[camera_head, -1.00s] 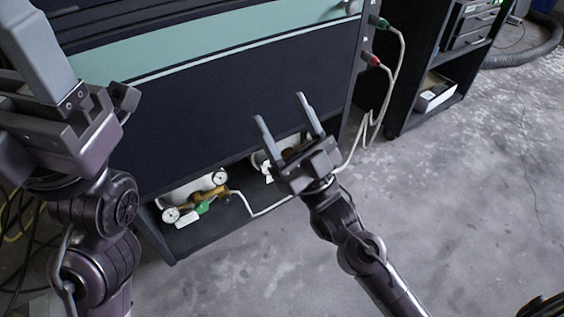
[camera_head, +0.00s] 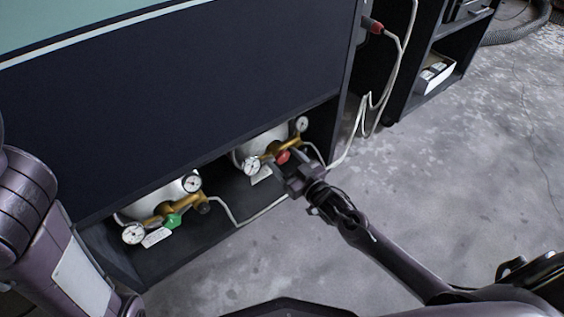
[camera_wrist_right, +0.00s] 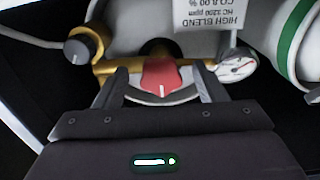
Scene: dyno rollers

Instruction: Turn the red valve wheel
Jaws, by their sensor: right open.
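The red valve wheel (camera_head: 283,156) sits on a brass regulator in the right part of the cabinet's low bay. In the right wrist view the red wheel (camera_wrist_right: 161,76) shows between the two fingers, with a white pointer line on it. My right gripper (camera_head: 283,165) is open, its fingers pointing at the wheel from the front. In the right wrist view the open right gripper (camera_wrist_right: 163,88) has a finger on each side of the wheel; I cannot tell whether they touch it. My left arm shows at the left edge, but its gripper is out of view.
A second regulator with a green valve wheel (camera_head: 173,221) and gauges sits to the left in the same bay. A dark cabinet panel (camera_head: 180,110) overhangs the bay. A white hose (camera_head: 262,211) runs along its floor. A white tag (camera_wrist_right: 209,14) hangs above the wheel. The floor at right is clear.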

